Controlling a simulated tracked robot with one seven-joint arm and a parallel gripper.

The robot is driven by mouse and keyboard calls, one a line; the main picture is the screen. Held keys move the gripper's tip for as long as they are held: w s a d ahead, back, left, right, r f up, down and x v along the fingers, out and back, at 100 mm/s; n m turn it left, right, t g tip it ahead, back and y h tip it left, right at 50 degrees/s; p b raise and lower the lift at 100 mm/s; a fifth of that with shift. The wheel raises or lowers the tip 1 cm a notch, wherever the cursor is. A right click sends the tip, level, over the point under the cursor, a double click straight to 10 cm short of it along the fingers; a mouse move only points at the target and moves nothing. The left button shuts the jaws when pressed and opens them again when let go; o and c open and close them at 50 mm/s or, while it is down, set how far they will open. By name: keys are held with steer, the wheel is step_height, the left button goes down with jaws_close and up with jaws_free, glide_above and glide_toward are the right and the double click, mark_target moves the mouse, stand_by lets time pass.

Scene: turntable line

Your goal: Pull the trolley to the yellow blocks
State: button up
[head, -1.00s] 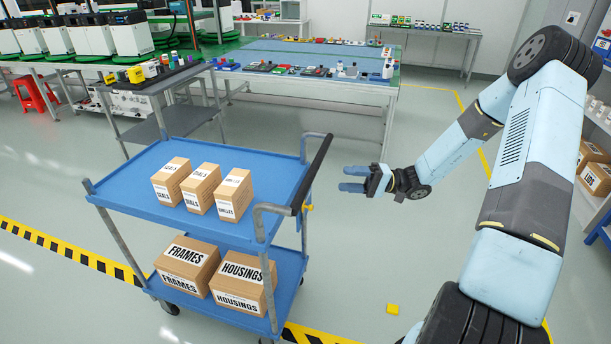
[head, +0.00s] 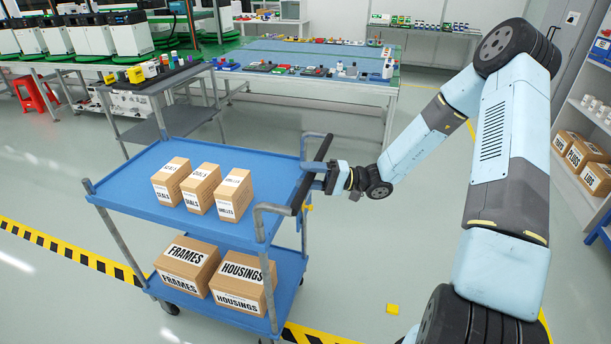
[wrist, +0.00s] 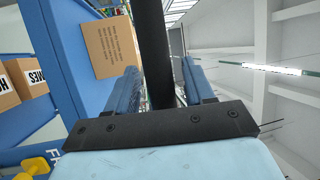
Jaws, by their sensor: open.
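The blue two-shelf trolley (head: 130,188) stands left of my arm, with a black handle bar (head: 323,149) on its right side. My gripper (head: 312,176) is at the handle, its blue fingers open. In the wrist view the black handle bar (wrist: 153,40) runs between the two fingers of my gripper (wrist: 160,80), with a gap visible at least on the right.
The trolley carries three small cartons (head: 200,189) on top and two larger boxes (head: 240,283) below. A work table (head: 310,85) stands behind, and a shelf rack (head: 590,160) with cartons is at the right. Grey floor is open between trolley and rack. Black-yellow tape (head: 70,252) crosses the floor.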

steer(key=shift+a+r, duration=0.15)
steer(key=shift+a, duration=0.45)
steer(key=shift+c, duration=0.3)
steer(key=shift+s, duration=0.1)
jaws_close()
